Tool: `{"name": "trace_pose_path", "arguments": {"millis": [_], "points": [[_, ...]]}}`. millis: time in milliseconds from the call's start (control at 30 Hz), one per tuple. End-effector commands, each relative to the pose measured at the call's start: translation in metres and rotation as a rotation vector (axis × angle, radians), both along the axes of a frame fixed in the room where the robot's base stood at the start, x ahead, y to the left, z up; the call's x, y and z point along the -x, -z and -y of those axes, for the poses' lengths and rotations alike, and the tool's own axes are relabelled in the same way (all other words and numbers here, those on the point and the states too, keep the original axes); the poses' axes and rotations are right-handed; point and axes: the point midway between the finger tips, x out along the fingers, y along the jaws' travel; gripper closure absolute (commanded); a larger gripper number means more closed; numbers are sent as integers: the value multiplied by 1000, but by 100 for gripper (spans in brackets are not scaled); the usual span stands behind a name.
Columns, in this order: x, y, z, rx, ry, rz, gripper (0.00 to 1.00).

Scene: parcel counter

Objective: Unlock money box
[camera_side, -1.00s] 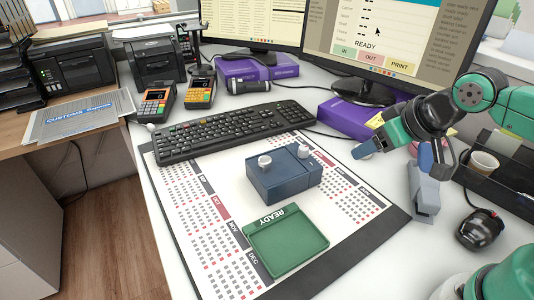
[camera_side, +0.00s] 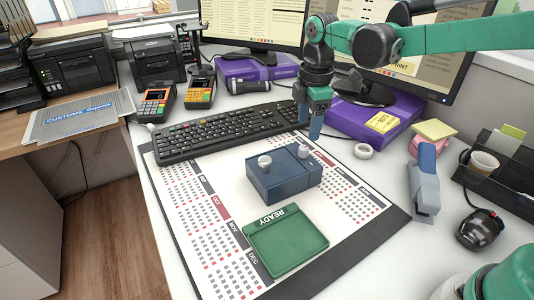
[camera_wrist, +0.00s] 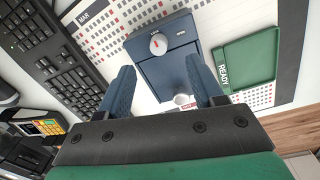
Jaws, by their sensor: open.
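The blue money box (camera_side: 285,178) sits on the calendar desk mat in the side view, with a pale round knob (camera_side: 265,161) on its top and a second small round part (camera_side: 303,151) near its far right edge. In the wrist view the box (camera_wrist: 168,70) shows its knob (camera_wrist: 158,44), with a red mark on it, and the small round part (camera_wrist: 182,99) lies between my fingers in the picture. My gripper (camera_side: 315,130) points down above the far right side of the box, apart from it. In the wrist view my gripper (camera_wrist: 165,85) is open and empty.
A green tray (camera_side: 272,270) marked READY lies in front of the box. A keyboard (camera_side: 225,132) lies behind it. The mat left of the box is clear.

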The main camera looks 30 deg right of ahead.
Motion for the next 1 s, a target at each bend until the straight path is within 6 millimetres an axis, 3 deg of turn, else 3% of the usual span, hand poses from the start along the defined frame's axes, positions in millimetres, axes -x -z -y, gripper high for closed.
{"name": "trace_pose_path", "arguments": {"millis": [500, 800, 867, 1000], "points": [[-5, 56, 0, 3, -36, -14, 40], [-5, 60, 0, 4, -35, -13, 40], [-5, 60, 0, 4, -35, -13, 54], [-5, 60, 0, 4, -35, -13, 94]]}}
